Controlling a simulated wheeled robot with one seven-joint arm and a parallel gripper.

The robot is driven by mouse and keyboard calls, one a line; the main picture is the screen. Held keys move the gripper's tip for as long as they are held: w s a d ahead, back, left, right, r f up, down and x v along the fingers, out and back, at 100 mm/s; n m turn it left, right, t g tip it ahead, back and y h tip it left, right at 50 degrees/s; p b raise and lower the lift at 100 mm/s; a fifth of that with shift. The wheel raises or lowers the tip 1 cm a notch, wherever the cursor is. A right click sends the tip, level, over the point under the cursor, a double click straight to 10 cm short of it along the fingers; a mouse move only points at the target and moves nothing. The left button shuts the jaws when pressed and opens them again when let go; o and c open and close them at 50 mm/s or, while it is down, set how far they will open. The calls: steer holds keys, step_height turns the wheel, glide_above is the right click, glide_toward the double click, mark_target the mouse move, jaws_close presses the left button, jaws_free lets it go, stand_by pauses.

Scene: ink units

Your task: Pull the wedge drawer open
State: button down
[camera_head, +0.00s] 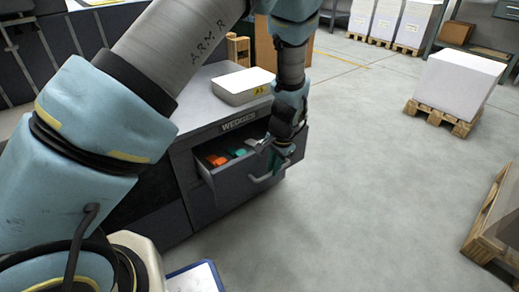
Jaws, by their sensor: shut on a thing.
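The wedge drawer (237,185) is a dark grey drawer in a cabinet labelled "WEDGES" (239,124). It stands partly open, and orange and green wedges (217,160) show inside it. A light grey bar handle (260,178) runs across its front. My gripper (276,169) is at the right part of the drawer front and is shut on the handle. My arm comes in from above, and the gripper hides the right end of the drawer. The exact contact of the fingers is too small to make out.
A white box labelled "A5" (243,86) lies on the cabinet top. The grey floor in front and to the right is open. A pallet with a white paper stack (460,85) stands at upper right, and another pallet (492,225) at the right edge.

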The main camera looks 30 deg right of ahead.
steer(key=s+d+p, duration=0.2)
steer(key=s, duration=0.9)
steer(key=shift+p, duration=0.35)
steer(key=shift+s+d, duration=0.1)
steer(key=c, duration=0.9)
jaws_free()
steer(key=r+p, duration=0.1)
steer(key=r, duration=0.2)
steer(key=s+r, duration=0.1)
steer(key=r, duration=0.3)
steer(key=s+r+p, duration=0.1)
steer(key=r, duration=0.2)
steer(key=shift+d+r+p, duration=0.2)
steer(key=shift+r+p, duration=0.1)
steer(key=shift+w, duration=0.1)
